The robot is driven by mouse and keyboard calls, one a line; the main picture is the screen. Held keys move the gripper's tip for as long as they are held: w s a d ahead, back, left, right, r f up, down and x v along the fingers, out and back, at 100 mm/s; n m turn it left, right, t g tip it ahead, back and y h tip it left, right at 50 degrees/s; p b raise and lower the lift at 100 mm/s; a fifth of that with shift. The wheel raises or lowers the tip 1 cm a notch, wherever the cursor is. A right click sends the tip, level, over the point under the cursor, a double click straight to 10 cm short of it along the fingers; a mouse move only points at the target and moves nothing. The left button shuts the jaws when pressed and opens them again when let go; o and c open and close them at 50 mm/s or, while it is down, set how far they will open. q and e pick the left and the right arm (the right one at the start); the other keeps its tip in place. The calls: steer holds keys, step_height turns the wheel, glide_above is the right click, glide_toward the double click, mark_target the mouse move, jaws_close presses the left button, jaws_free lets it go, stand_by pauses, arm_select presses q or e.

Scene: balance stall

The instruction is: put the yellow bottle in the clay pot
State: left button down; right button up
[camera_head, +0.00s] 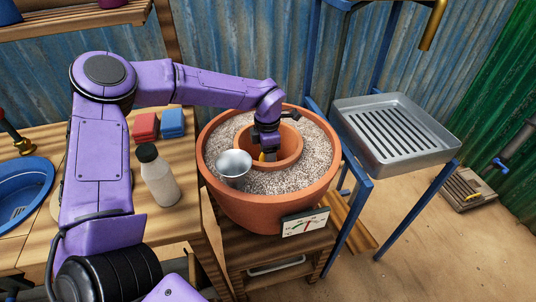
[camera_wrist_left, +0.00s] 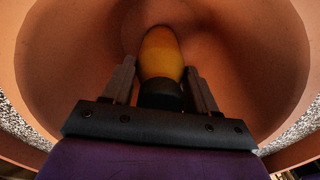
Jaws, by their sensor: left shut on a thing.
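The clay pot (camera_head: 291,146) is a smaller terracotta pot set in the gravel of a large terracotta planter (camera_head: 254,207). Its inner wall fills most of the left wrist view (camera_wrist_left: 70,60). My left gripper (camera_head: 268,154) reaches down into the clay pot. In the left wrist view the gripper (camera_wrist_left: 160,88) is shut on the yellow bottle (camera_wrist_left: 160,54), which has a dark cap at the near end. In the head view only a sliver of yellow (camera_head: 261,157) shows beside the fingers. I cannot tell whether the bottle touches the pot's floor. My right gripper is not in view.
A metal cup (camera_head: 235,165) sits on the gravel (camera_head: 300,178) close to the clay pot. A white bottle with a dark cap (camera_head: 158,178), red sponges (camera_head: 145,126) and blue sponges (camera_head: 172,122) stand on the wooden table. A grey slatted tray (camera_head: 398,157) is at right.

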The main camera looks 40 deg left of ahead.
arm_select(q)
steer(key=shift+f, duration=0.1)
steer(key=shift+c, duration=1.6)
jaws_free()
step_height(320, 180, up, 12)
steer(key=shift+r+p, duration=0.2)
steer(key=shift+p, duration=0.4)
